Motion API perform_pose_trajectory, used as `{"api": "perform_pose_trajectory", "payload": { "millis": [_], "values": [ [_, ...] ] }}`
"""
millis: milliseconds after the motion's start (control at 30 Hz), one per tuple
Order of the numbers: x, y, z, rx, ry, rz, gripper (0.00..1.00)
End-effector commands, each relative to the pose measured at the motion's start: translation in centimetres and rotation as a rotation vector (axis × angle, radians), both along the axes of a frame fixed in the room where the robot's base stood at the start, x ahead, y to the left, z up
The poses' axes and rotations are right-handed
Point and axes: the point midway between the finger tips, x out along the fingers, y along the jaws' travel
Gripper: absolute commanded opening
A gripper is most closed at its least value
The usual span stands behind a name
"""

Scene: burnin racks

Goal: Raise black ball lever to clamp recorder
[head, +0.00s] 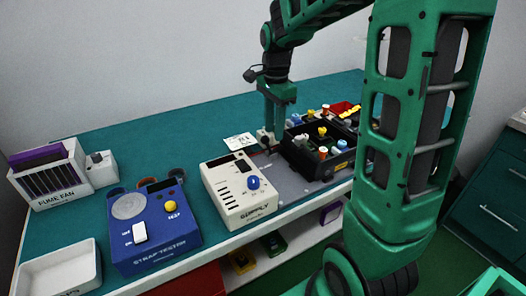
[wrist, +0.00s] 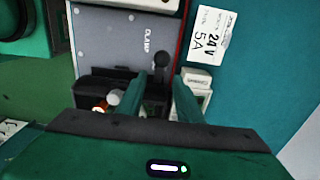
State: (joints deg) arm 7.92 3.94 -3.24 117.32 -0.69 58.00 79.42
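The black ball lever (wrist: 161,60) stands by the word CLAMP on a grey plate (wrist: 115,40) in the wrist view. My gripper (wrist: 162,80) is open, with one green finger on each side of the lever's stem. I see no clear contact with the lever. In the head view my gripper (head: 268,130) points down at the far edge of the grey plate (head: 290,186), and the lever cannot be made out there. A small white labelled block (wrist: 197,82) is close beside the right finger. I cannot tell which thing is the recorder.
Black trays with coloured knobs (head: 325,165) stand right of my gripper. The cream supply box (head: 225,180) and blue strap tester (head: 150,243) stand to the left. A card marked 24V 5A (wrist: 213,34) lies on the teal bench. The bench behind is clear.

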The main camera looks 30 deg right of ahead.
Motion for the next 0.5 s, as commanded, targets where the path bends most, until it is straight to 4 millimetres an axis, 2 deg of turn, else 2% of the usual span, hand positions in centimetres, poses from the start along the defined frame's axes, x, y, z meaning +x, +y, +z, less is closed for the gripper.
{"api": "perform_pose_trajectory", "payload": {
  "millis": [500],
  "values": [
    [0.0,0.0,3.6,0.0,-0.001,0.0,0.33]
  ]
}}
